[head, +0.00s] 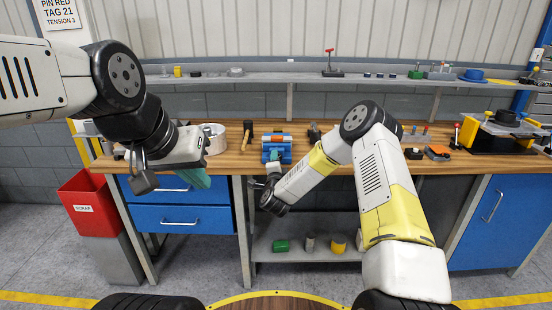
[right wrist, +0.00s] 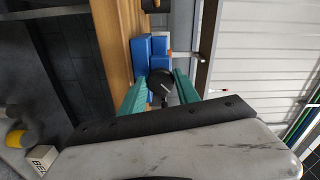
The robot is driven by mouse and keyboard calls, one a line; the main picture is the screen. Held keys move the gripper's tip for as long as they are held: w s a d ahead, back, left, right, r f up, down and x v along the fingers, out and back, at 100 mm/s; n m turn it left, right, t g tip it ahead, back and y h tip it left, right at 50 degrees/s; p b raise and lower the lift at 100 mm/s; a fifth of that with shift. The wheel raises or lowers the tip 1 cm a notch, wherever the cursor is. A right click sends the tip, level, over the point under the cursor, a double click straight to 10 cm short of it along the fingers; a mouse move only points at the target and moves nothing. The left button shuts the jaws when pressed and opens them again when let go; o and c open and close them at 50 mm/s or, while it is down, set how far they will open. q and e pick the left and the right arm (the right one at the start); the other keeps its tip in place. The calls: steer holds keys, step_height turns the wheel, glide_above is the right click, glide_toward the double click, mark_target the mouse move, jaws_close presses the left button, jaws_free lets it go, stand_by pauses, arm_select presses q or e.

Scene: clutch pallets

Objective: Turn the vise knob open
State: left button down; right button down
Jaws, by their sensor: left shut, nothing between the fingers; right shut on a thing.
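The blue vise (head: 277,148) stands at the front edge of the wooden bench, with an orange part at its top. In the right wrist view the vise (right wrist: 143,52) lies just beyond the fingers. Its round dark knob (right wrist: 160,82) sits between the teal fingers of my right gripper (right wrist: 160,88), which is shut on it. In the head view my right gripper (head: 273,160) reaches the front of the vise, and the knob is mostly hidden there. My left gripper (head: 196,180) is shut and empty, pointing down in front of the blue drawers.
A hammer (head: 247,132) and a white roll (head: 213,138) are left of the vise on the bench (head: 232,160). Small parts stand on the back shelf (head: 300,77). A red scrap bin (head: 88,203) is at the left. A yellow-and-black fixture (head: 492,135) stands at the right.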

steer(key=shift+f+n, duration=0.2)
steer(key=shift+n, duration=4.4)
steer(key=c, duration=0.9)
jaws_free()
steer(key=shift+s, duration=0.1)
steer(key=s, duration=0.7)
steer(key=shift+s, duration=0.35)
